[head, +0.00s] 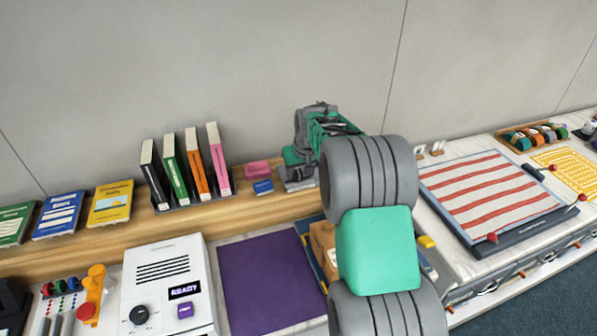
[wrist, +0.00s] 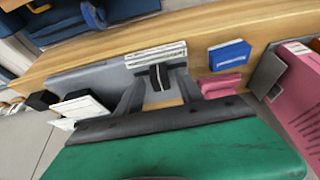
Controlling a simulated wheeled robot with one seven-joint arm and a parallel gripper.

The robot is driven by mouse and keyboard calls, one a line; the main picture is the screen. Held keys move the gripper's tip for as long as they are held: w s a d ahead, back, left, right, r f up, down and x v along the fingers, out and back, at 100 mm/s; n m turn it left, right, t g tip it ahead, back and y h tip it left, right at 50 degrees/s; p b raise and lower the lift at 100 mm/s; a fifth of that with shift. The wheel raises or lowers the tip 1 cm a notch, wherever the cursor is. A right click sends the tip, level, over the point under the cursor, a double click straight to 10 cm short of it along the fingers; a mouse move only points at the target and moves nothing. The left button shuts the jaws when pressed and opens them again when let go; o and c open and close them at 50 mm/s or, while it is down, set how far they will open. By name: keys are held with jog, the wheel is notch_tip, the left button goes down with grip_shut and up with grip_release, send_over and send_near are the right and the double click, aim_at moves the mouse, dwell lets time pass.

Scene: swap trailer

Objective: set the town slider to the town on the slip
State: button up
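I cannot pick out a town slider, and I see no slip with a readable town name. My gripper (head: 301,183) is low over the wooden shelf by the wall, right of the pink and blue pieces. In the wrist view its two grey fingers (wrist: 158,88) stand apart. A grey piece with white ridges and a dark middle (wrist: 155,54) lies at the fingertips; I cannot tell whether they touch it. A blue booklet (wrist: 230,55) and a pink block (wrist: 221,86) lie to the right of the fingers. My forearm hides part of the counter in the head view.
Several upright books (head: 187,170) stand in a rack left of my gripper. A white box (head: 166,286) showing READY and a purple mat (head: 265,278) are in front. A red-striped board (head: 490,190) with red knobs is on the right. A pink book (wrist: 298,100) is close on the wrist view's right.

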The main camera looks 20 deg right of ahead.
jog(key=b+v, duration=0.2)
jog(key=v, duration=0.5)
jog(key=shift+r, duration=0.4)
jog(key=shift+s, duration=0.1)
jog(key=s+a+r, duration=0.3)
jog(key=s+a, duration=0.6)
jog(key=s, duration=0.1)
jog(key=s+a+f, duration=0.1)
jog(key=s+a, duration=0.2)
jog(key=s, duration=0.4)
jog(key=s+a+f+n, duration=0.1)
jog(key=s+a+f, duration=0.1)
jog(key=s, duration=0.6)
jog(key=shift+s+a+f, duration=0.2)
jog(key=shift+s+a, duration=0.15)
jog(key=shift+a, duration=0.35)
jog(key=shift+c, duration=0.4)
dwell(0.7)
